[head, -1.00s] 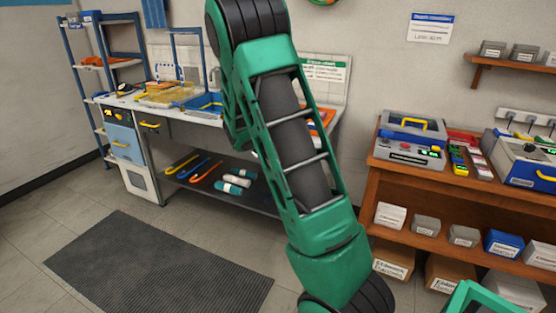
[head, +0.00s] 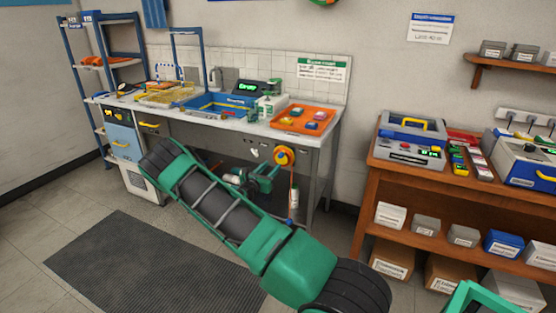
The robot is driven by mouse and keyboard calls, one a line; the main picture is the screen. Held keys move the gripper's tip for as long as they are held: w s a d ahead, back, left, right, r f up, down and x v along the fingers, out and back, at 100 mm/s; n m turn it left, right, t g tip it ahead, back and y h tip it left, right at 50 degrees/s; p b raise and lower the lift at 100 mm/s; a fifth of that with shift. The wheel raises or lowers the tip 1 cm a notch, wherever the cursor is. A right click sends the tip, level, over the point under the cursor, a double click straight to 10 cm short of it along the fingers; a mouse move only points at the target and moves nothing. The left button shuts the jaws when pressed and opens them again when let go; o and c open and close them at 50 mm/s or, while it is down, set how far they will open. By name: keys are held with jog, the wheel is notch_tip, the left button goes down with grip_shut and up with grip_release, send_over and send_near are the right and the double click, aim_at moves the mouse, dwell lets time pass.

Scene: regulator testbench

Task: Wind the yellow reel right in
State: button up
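The workbench top (head: 228,122) carries a blue tray (head: 218,104), a green-lit display (head: 246,87) and an orange tray (head: 304,118). A wooden shelf unit (head: 378,170) with boxes stands at the right. A dark mat (head: 130,265) lies on the open floor.

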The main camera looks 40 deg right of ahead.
aim_at(279, 157)
jog(key=x, duration=1)
jog(key=shift+w+d, duration=0.2)
jog(key=shift+w, duration=0.3)
jog(key=shift+t, duration=0.3)
grip_shut()
